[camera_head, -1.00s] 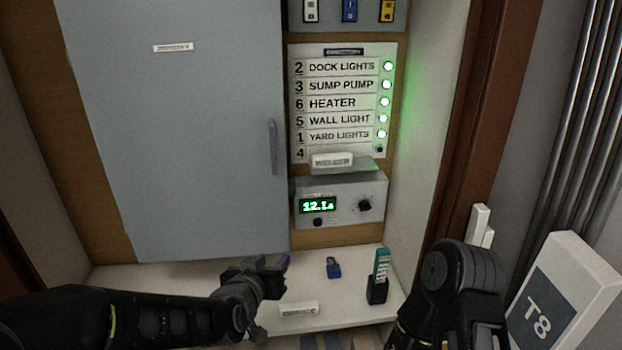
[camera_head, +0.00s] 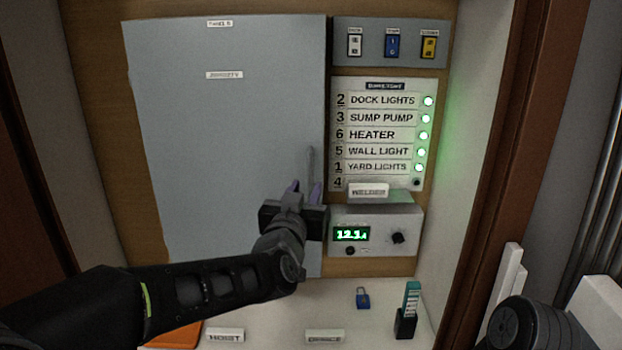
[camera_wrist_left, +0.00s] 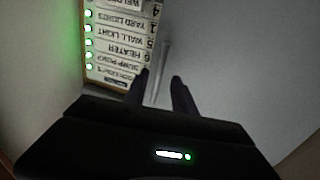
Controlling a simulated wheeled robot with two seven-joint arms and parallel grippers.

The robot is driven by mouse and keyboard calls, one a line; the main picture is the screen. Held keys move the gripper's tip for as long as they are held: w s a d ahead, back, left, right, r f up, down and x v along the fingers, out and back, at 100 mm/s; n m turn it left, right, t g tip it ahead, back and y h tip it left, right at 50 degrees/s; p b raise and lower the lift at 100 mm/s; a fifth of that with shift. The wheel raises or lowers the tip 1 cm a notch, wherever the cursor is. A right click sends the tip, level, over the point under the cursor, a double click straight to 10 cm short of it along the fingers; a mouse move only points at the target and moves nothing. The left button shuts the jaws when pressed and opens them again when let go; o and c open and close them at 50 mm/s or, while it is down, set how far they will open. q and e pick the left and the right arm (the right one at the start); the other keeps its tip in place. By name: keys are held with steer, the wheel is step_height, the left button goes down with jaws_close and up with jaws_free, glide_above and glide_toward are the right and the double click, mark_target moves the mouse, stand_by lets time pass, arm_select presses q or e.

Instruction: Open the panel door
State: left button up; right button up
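The grey panel door (camera_head: 230,130) is shut on the wooden back wall. Its upright bar handle (camera_head: 310,165) is near the door's right edge. My left gripper (camera_head: 305,188) is at the lower end of the handle with its fingers pointing up, apart from each other. In the left wrist view the handle (camera_wrist_left: 162,75) shows between the two fingertips (camera_wrist_left: 162,85), with gaps beside it. The fingers do not appear closed on it. My right arm shows at the bottom right of the head view, but its gripper is out of the picture.
Right of the door are a switch box (camera_head: 390,43), a label directory (camera_head: 382,135) with green lights and a meter box (camera_head: 375,232). The shelf (camera_head: 290,318) below holds a blue padlock (camera_head: 363,298), a teal item in a black holder (camera_head: 407,310) and label plates.

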mark_target(310, 181)
arm_select(q)
steer(key=w, duration=0.2)
steer(key=w+d+p, duration=0.1)
steer(key=w, duration=0.2)
steer(key=shift+w, duration=0.15)
jaws_close()
stand_by(1.3)
